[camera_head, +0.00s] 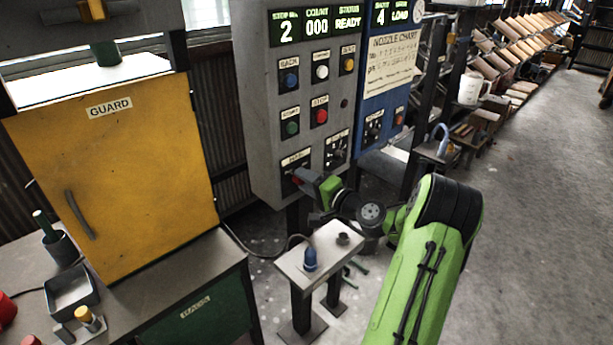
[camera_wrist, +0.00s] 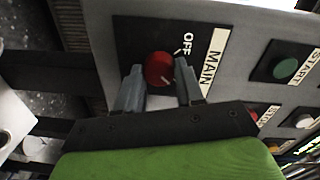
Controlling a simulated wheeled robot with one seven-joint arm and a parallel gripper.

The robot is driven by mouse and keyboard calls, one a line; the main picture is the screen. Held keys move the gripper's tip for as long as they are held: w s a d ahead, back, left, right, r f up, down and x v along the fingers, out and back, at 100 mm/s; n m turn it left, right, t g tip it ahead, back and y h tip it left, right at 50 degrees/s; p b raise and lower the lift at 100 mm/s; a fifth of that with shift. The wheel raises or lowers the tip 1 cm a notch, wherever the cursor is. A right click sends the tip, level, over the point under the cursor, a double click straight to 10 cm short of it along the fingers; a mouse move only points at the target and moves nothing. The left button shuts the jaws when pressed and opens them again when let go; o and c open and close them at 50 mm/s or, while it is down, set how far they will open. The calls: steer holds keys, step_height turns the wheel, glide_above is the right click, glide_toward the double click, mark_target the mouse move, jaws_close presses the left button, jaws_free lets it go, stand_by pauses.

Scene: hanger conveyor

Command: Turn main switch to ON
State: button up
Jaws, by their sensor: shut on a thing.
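The main switch is a red round knob (camera_wrist: 158,66) on a black plate, next to the labels MAIN (camera_wrist: 214,60) and OFF (camera_wrist: 187,43) in the wrist view. A small white mark shows on the knob; which setting it points to is hard to tell. No ON label is readable. My gripper (camera_wrist: 159,80) has its two grey fingers on either side of the knob and is shut on it. In the head view my gripper (camera_head: 303,181) reaches the lower left of the grey control panel (camera_head: 262,110), hiding most of the switch.
Start (camera_head: 290,128) and stop (camera_head: 321,116) buttons sit above the switch, with a dark selector knob (camera_head: 338,154) to its right. A blue panel (camera_head: 372,105) adjoins. A small stand (camera_head: 325,262) is below, and a yellow guard door (camera_head: 120,190) is at left.

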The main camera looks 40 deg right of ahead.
steer(key=shift+m, duration=0.4)
steer(key=o, duration=1)
steer(key=shift+o, duration=0.2)
steer(key=s, duration=1.5)
steer(key=shift+s+d+r, duration=0.25)
steer(key=shift+s+r, duration=0.15)
